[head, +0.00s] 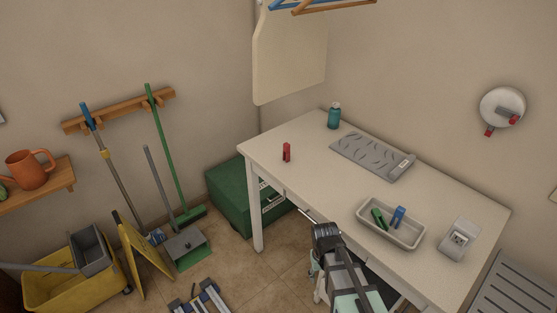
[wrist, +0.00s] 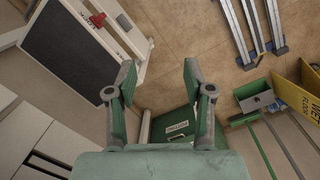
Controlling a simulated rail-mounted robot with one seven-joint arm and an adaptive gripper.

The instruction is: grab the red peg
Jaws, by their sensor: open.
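The red peg (head: 286,152) stands upright on the white table (head: 300,181), near its far-left corner in the head view. My gripper (wrist: 158,82) is open in the wrist view, its two fingers wide apart with nothing between them. In the head view my arm is low at the table's front edge, nearer the camera than the peg and apart from it; the fingers are not clear there. A small red part (wrist: 97,19) shows at the top left of the wrist view, and I cannot tell whether it is the peg.
A grey tray (head: 411,241) holds a green peg (head: 378,218) and a blue peg (head: 398,216). A teal bottle (head: 334,117) and a grey mat (head: 371,157) are farther back. The tabletop around the red peg is clear. A green box (head: 235,184) stands left of the table.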

